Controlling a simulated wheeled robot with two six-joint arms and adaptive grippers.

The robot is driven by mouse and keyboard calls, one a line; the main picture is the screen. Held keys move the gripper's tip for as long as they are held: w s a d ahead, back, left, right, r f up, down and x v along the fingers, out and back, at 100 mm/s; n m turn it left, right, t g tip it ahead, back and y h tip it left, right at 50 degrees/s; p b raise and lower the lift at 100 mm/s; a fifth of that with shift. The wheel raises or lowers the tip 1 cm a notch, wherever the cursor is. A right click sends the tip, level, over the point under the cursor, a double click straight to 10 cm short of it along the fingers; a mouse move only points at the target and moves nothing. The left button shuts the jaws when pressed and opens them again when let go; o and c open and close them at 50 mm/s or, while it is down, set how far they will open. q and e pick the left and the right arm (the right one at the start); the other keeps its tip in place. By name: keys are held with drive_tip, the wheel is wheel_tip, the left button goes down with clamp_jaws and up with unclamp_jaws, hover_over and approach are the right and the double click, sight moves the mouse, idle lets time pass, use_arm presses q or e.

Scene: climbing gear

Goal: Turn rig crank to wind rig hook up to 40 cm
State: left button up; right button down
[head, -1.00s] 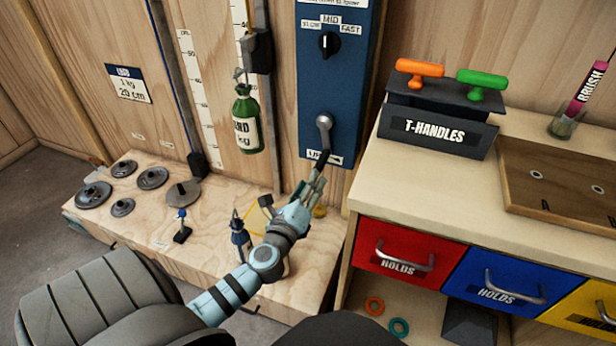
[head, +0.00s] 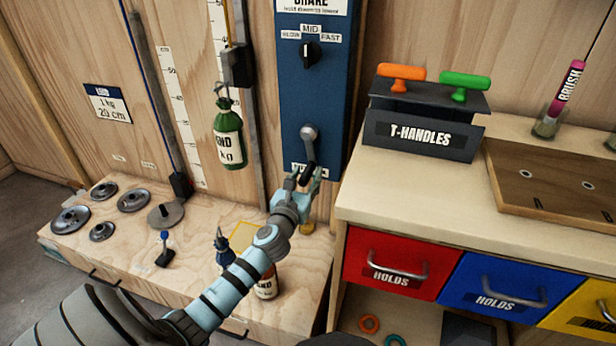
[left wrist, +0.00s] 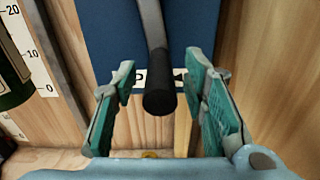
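The rig crank (head: 309,133) is on the blue panel (head: 312,80), its grey arm hanging down to a black handle. My left gripper (head: 306,180) is at that handle. In the left wrist view my left gripper (left wrist: 160,95) is open, and the black handle (left wrist: 159,96) sits between its fingers with gaps on both sides. A green bottle (head: 228,135) with a sand label hangs upright left of the panel; the small rig hook (head: 222,92) shows at its top. The scale strip (head: 178,105) stands left of the bottle. My right gripper is out of view.
The low wooden bench (head: 110,255) carries several grey discs (head: 72,219) and small items. A workbench (head: 400,205) with drawers stands close on the right, holding a black T-handle box (head: 421,130).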

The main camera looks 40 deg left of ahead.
use_arm(q)
drive_tip(key=shift+x, duration=0.95)
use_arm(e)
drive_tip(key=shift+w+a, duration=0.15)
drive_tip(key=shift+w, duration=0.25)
use_arm(q)
clamp_jaws()
drive_tip(key=shift+s+a+m, duration=0.1)
drive_tip(key=shift+a+m, duration=0.1)
drive_tip(key=shift+m, duration=0.1)
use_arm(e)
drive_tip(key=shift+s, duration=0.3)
